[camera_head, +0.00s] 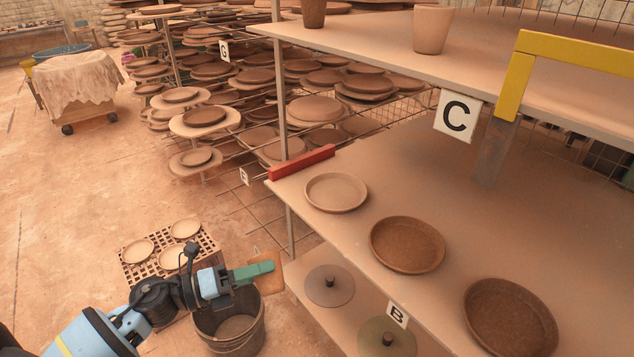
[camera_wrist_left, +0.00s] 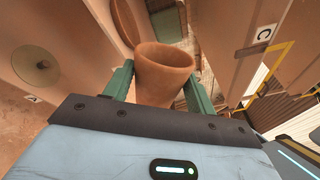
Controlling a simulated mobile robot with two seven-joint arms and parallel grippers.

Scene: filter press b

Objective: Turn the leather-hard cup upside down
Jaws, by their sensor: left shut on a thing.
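My left gripper (camera_head: 262,270) reaches in from the lower left, left of the shelf marked B and above a dark bucket. Its green fingers are shut on a tan cup (camera_wrist_left: 163,80). In the left wrist view the cup sits between both fingers, its open rim visible and its lower part hidden by the gripper. In the head view only a tan patch shows around the green finger, so I cannot tell there how the cup is tilted. My right gripper is in neither view.
The bucket (camera_head: 228,335) stands on the floor under the gripper, beside a crate (camera_head: 205,240) with several dishes. Three dishes, one a pale plate (camera_head: 336,193), sit on the middle shelf (camera_head: 400,190). A pale cup (camera_head: 432,30) and a dark cup (camera_head: 313,12) stand on the upper shelf.

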